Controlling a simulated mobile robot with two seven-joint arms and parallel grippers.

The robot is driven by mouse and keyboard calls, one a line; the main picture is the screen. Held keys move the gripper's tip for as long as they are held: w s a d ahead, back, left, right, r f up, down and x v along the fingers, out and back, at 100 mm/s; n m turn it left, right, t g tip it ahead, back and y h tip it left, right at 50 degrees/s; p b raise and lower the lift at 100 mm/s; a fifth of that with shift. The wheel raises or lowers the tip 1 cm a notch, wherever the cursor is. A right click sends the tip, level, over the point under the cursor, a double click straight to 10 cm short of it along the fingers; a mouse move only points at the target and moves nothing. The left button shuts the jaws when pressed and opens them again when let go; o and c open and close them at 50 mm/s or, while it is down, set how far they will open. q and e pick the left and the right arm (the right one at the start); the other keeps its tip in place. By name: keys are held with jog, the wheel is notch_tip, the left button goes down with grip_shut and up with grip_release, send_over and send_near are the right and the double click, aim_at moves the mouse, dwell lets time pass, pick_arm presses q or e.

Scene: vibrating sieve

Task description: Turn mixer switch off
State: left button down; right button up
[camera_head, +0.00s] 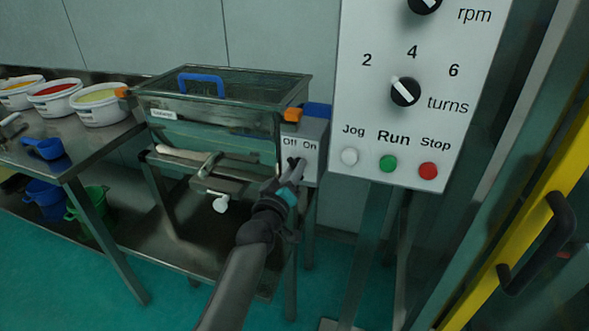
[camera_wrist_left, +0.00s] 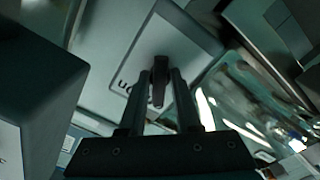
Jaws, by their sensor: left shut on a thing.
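A grey switch box (camera_head: 313,137) marked "Off" and "On" sits on the right side of the sieve machine (camera_head: 222,114). My left gripper (camera_head: 297,169) reaches up to the box front, just below the "On" label. In the left wrist view, my left gripper (camera_wrist_left: 160,92) is shut on the dark switch knob (camera_wrist_left: 158,68), with a finger on each side of it. The box face (camera_wrist_left: 180,42) with part of a label shows behind the knob. The fingers hide much of the knob in the head view. My right gripper is not in view.
A white control panel (camera_head: 384,120) with dials and Jog, Run and Stop buttons stands close on the right. A yellow door frame (camera_head: 540,210) with a black handle is at far right. A table (camera_head: 75,149) with several tubs and a blue scoop (camera_head: 44,148) is at left.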

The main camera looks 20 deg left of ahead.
pick_arm(q)
jog(key=shift+r, duration=0.1)
jog(key=c, duration=0.6)
grip_release()
jog(key=s+p, duration=0.4)
jog(key=s, duration=1.1)
jog(key=shift+a+f, duration=0.25)
jog(key=shift+a, duration=0.15)
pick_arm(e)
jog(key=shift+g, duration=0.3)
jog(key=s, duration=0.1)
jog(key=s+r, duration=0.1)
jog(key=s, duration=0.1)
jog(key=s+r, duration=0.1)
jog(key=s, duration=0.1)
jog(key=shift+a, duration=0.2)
pick_arm(q)
jog(key=shift+s, duration=0.1)
